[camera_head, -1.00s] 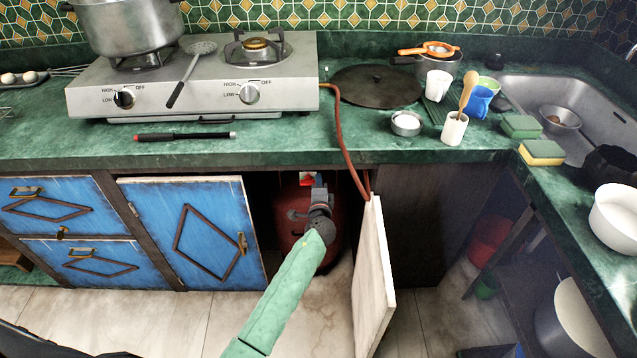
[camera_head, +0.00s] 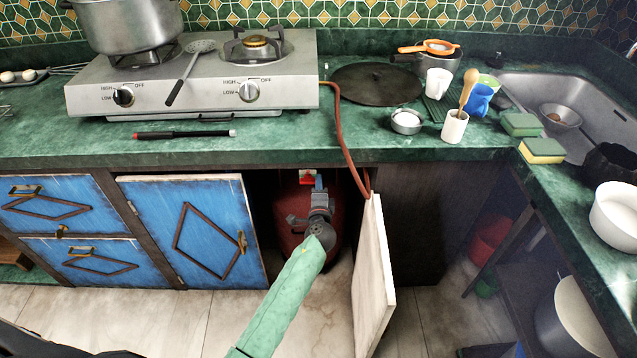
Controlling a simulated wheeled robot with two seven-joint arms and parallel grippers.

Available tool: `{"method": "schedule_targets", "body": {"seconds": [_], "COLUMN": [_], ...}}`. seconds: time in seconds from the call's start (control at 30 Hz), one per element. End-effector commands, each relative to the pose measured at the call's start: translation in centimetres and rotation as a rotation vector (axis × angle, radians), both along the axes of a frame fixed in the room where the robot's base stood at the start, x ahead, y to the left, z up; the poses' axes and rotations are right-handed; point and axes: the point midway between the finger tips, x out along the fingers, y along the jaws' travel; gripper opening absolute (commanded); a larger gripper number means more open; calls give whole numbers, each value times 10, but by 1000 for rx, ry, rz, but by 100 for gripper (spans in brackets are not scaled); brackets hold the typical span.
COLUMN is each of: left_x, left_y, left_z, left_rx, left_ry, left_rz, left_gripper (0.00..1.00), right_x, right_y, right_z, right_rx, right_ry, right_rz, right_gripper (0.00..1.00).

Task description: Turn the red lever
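The red lever (camera_head: 306,177) shows as a small bright red piece at the top of a dark red gas cylinder (camera_head: 286,222), inside the open cabinet below the counter. My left gripper (camera_head: 320,194) reaches into the cabinet in front of the cylinder, just below and right of the lever. A small blue part (camera_head: 319,181) shows right beside the gripper's tip. My arm and gripper hide part of the cylinder and its top. I cannot tell whether the fingers touch the lever or are open or shut. My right gripper is not in view.
A white cabinet door (camera_head: 373,280) stands open just right of my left arm. An orange hose (camera_head: 345,140) runs from the hotplate (camera_head: 200,85) down over the counter edge. A closed blue door (camera_head: 190,232) bounds the opening on the left.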

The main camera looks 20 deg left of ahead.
Motion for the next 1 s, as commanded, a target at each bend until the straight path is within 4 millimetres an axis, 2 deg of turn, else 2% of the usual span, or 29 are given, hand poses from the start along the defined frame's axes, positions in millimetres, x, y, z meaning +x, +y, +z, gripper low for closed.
{"method": "schedule_targets", "body": {"seconds": [0.2,0.4,0.67,1.0], "left_x": [-32,-48,-51,-51], "left_y": [-9,-14,-15,-15], "left_z": [-2,-1,0,0], "left_rx": [0,0,0,-4], "left_ry": [1,1,1,-1], "left_rz": [-1,0,0,0], "left_gripper": [33,33,33,33], "right_x": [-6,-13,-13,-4], "right_y": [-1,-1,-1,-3], "right_z": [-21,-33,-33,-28], "right_rx": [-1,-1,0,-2], "right_ry": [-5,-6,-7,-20], "right_rz": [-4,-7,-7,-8], "right_gripper": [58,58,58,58]}}
